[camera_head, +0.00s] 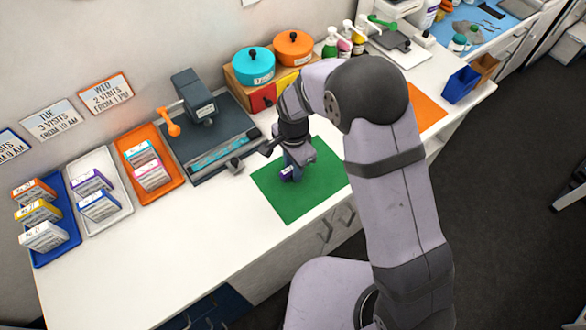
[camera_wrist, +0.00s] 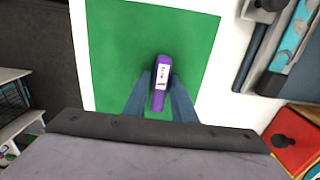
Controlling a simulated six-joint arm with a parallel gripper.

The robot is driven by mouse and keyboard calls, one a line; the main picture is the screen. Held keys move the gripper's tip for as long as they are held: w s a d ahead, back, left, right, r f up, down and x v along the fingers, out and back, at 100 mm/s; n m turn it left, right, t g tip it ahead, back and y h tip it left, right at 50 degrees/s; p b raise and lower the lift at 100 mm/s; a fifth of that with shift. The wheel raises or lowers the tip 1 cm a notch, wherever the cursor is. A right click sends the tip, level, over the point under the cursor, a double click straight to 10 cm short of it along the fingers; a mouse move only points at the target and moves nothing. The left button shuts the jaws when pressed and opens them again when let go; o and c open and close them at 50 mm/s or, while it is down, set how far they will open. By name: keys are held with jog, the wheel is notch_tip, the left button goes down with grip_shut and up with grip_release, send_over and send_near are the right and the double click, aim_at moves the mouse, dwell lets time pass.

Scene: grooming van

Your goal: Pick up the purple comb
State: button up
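A purple item with a white printed label, which I take to be the purple comb (camera_wrist: 161,82), shows over the green mat (camera_wrist: 115,50) in the wrist view. It also shows as a small purple piece (camera_head: 286,173) in the head view. My gripper (camera_wrist: 162,76) points down over the mat (camera_head: 316,196), with one finger on each side of the purple item. The fingers are apart and very close to its sides. I cannot tell whether they touch it or whether it is clear of the mat. My gripper also shows in the head view (camera_head: 293,172), partly hiding the item.
A grey machine (camera_head: 195,98) on a dark base stands left of the mat. An orange tray (camera_head: 165,197), a white tray (camera_head: 118,212) and a blue tray (camera_head: 68,250) hold labelled boxes. Teal (camera_head: 253,65) and orange (camera_head: 294,47) pots stand behind. The front-left counter is clear.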

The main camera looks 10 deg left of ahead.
grip_shut()
